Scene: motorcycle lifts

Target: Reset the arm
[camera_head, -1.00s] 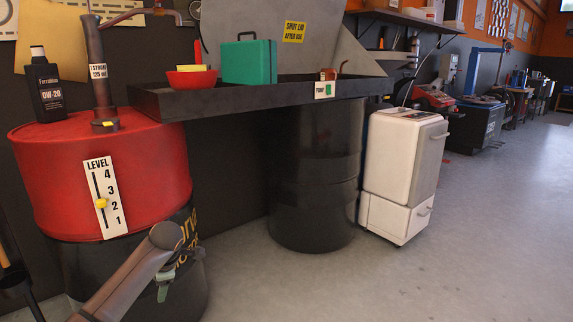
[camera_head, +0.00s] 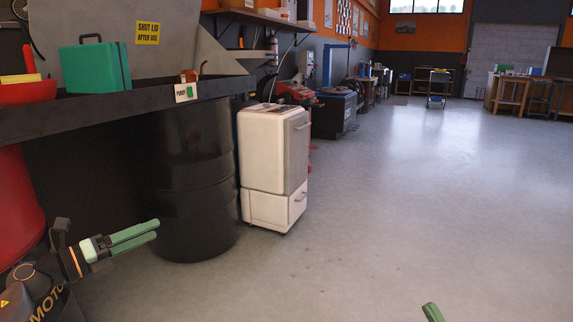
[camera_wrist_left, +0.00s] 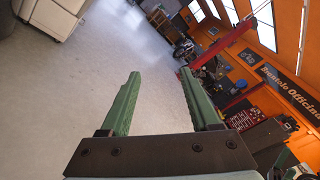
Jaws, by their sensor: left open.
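My left gripper (camera_head: 157,229) reaches in from the lower left in the head view, in front of the black drum. Its two green fingers are apart with nothing between them. In the left wrist view the open fingers (camera_wrist_left: 158,73) frame bare floor and a tilted view of the workshop. Only a green fingertip of my right gripper (camera_head: 432,312) shows at the bottom edge of the head view, so its opening is hidden.
A black drum (camera_head: 190,190) stands under a dark tray (camera_head: 110,108) holding a green case (camera_head: 95,66) and a red bowl (camera_head: 28,93). A white cabinet (camera_head: 272,160) stands beside it. The floor to the right is wide and clear.

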